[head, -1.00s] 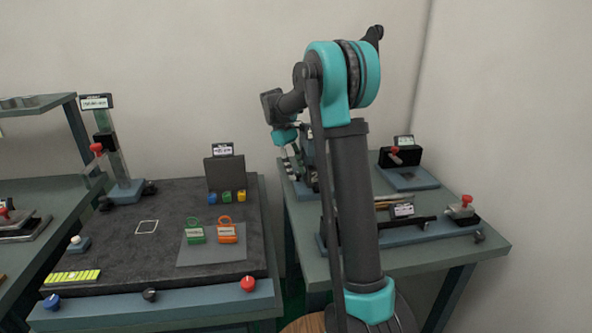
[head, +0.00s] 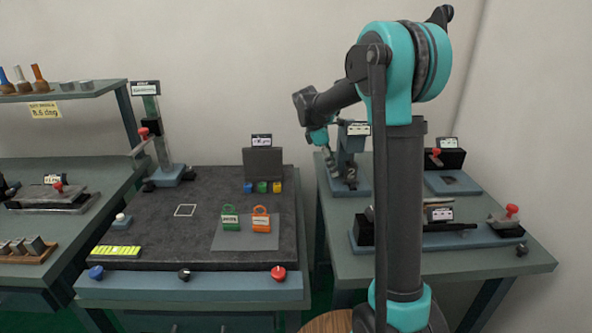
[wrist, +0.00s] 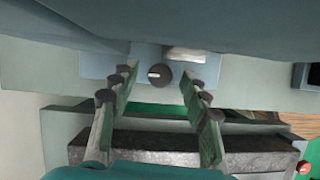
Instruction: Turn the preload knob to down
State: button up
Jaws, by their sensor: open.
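A round dark knob (wrist: 160,75) with a short white line pointing left sits on a blue plate in the wrist view; I take it to be the preload knob, but no label is readable. My gripper (wrist: 159,80) is open, with one finger on each side of the knob in the picture; I cannot tell the gap or any contact. In the head view my gripper (head: 329,150) is small, beside a dark device on a blue base (head: 350,187) at the back left of the right table. The knob is hard to make out there.
A white block lies right of the knob in the wrist view. The right table (head: 480,262) also holds a long blue fixture and red-handled devices. The left bench holds a dark mat (head: 150,240), green and orange tags, and blue, black and red (head: 279,273) front knobs.

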jog(key=n+t, duration=0.1)
jog(key=n, duration=0.1)
jog(key=shift+s+n, duration=0.15)
jog(key=shift+n, duration=0.15)
jog(key=v, duration=1.7)
jog(key=s+a+f+t+h, duration=0.1)
jog(key=a+f+h, duration=0.25)
jog(key=f, duration=0.25)
jog(key=a+f+t+h, duration=0.1)
jog(key=a+f+h, duration=0.2)
jog(key=f+h, duration=0.3)
jog(key=shift+y, duration=0.35)
jog(key=x, duration=1.3)
jog(key=shift+s, duration=0.3)
jog(key=shift+s+n+t, duration=0.15)
jog(key=shift+n+t, duration=0.15)
jog(key=shift+n, duration=0.4)
jog(key=shift+s+n+t+y, duration=0.2)
jog(key=shift+n+t+y, duration=0.1)
jog(key=shift+n+t, duration=0.25)
jog(key=n+t, duration=0.1)
jog(key=n+t+y, duration=0.1)
jog(key=t, duration=0.1)
jog(key=n+t+y, duration=0.1)
jog(key=n, duration=0.1)
jog(key=shift+s+d+t, duration=0.25)
jog(key=shift+s, duration=0.05)
jog(key=v, duration=1.7)
jog(key=shift+r+y, duration=0.3)
jog(key=shift+r, duration=0.1)
